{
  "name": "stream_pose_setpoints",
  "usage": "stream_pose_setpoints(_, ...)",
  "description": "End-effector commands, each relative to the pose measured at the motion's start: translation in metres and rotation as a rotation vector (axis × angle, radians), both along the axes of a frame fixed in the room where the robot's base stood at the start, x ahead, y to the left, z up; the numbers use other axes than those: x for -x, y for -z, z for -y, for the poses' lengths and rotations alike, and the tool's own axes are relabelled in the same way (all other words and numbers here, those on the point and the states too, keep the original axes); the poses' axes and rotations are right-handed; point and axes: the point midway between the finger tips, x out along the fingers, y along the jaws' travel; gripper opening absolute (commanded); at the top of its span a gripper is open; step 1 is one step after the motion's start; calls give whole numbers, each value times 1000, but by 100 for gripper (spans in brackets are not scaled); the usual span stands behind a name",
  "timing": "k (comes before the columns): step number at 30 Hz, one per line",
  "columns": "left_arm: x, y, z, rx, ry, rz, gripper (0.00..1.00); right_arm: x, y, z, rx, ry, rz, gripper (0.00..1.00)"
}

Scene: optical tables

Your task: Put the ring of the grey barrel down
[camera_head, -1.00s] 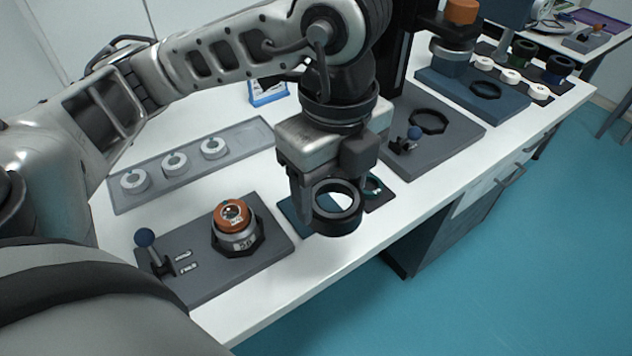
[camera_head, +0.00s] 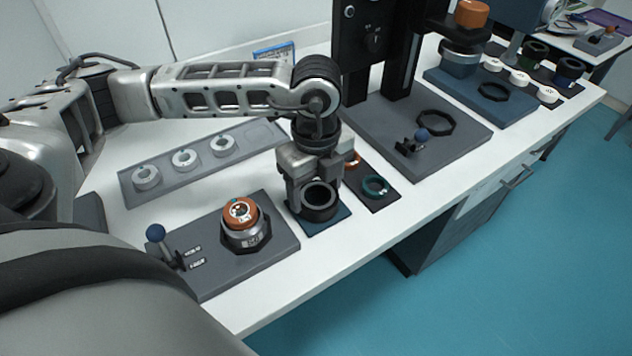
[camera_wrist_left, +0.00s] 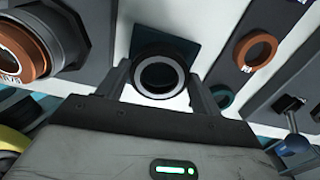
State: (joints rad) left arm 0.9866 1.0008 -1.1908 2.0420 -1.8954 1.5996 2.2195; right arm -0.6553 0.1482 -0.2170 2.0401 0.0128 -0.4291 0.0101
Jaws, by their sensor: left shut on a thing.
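My left gripper (camera_head: 319,190) points down and is shut on a dark ring (camera_head: 319,204), its fingers on both sides of it. In the left wrist view the ring (camera_wrist_left: 160,76) sits between the two fingertips. The ring is over a small blue mat (camera_head: 311,229), which shows behind it in the wrist view (camera_wrist_left: 178,27). I cannot tell whether the ring touches the mat. A grey barrel with an orange top (camera_head: 246,232) stands in an eight-sided seat on a grey plate (camera_head: 215,278), left of the gripper. My right gripper is not in view.
A dark tray (camera_head: 381,202) with a teal ring (camera_head: 375,187) and an orange ring (camera_wrist_left: 256,51) lies just right of the mat. A grey strip (camera_head: 138,197) with several white rings lies behind. A blue-knobbed lever (camera_head: 157,235) stands at left. The table's front edge is close.

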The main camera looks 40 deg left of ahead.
Motion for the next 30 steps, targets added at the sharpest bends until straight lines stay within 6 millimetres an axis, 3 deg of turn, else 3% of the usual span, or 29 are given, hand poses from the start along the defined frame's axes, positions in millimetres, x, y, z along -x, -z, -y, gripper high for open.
stream_pose_setpoints(9, 0, 5, 0, 0, 0, 0, 34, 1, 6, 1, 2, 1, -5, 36)
stream_pose_setpoints(10, 0, 5, 0, 0, 0, 0, 68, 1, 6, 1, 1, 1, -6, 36)
stream_pose_setpoints(12, 0, 3, 0, 0, 0, 0, 87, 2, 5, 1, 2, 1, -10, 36)
stream_pose_setpoints(24, -1, -4, 0, 1, 0, 2, 87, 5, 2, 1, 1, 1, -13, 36)
stream_pose_setpoints(30, -2, -40, 1, 1, -1, 7, 87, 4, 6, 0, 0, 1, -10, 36)
